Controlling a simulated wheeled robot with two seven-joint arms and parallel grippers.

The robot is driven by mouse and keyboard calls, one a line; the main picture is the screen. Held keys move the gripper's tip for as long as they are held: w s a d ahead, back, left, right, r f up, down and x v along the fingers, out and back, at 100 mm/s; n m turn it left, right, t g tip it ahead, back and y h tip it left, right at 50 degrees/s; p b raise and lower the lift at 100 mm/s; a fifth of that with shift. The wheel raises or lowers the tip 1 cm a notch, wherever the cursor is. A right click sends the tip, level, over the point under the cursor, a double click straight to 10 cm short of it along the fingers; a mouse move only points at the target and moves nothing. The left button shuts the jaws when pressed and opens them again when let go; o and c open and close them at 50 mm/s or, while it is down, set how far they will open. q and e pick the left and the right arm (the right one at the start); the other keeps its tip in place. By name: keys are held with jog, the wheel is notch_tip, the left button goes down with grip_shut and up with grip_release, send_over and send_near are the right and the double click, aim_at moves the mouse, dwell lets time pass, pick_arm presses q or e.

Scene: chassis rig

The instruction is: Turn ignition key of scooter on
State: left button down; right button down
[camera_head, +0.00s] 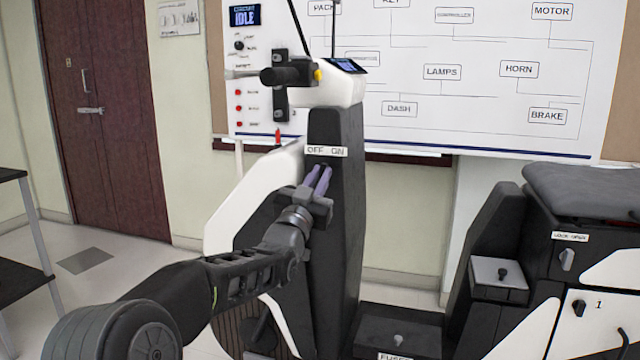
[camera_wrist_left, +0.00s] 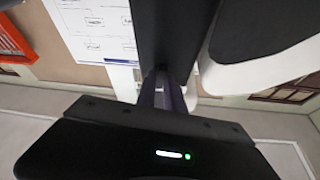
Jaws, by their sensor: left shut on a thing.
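The scooter's dark front column (camera_head: 338,240) stands in the middle of the head view, with an "OFF ON" label (camera_head: 326,151) near its top. My left gripper (camera_head: 322,172) reaches the column just below that label. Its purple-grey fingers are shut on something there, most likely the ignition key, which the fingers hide. In the left wrist view the fingers (camera_wrist_left: 162,88) run forward to the dark column (camera_wrist_left: 172,35), and the key cannot be made out there either. Which way the key is turned cannot be told. My right gripper is not in view.
The handlebar (camera_head: 290,75) and white dash housing stand above the column. A whiteboard (camera_head: 480,80) with a circuit diagram and an "IDLE" display (camera_head: 245,16) is behind. The scooter's seat (camera_head: 590,190) and a panel with knobs are at right. A dark shelf (camera_head: 20,270) is at far left.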

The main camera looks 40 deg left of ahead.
pick_arm(q)
jog(key=m+h+b, duration=0.1)
jog(key=m, duration=0.2)
jog(key=shift+m+h, duration=0.3)
jog(key=m+h, duration=0.1)
jog(key=m, duration=0.1)
jog(key=shift+a+m, duration=0.1)
jog(key=shift+m, duration=0.2)
jog(key=m+h, duration=0.1)
jog(key=m+h+p, duration=0.1)
jog(key=m, duration=0.1)
jog(key=shift+r+m, duration=0.25)
jog(key=shift+m, duration=0.05)
jog(key=m+g+p, duration=0.1)
jog(key=m, duration=0.1)
jog(key=shift+m+h+p, duration=0.3)
jog(key=shift+h+p, duration=0.05)
jog(key=shift+h, duration=0.05)
jog(key=shift+m+p, duration=0.35)
jog(key=shift+m, duration=0.25)
jog(key=shift+f+h, duration=0.1)
jog(key=shift+h, duration=0.3)
jog(key=c, duration=1.4)
grip_release()
jog(key=shift+c, duration=0.2)
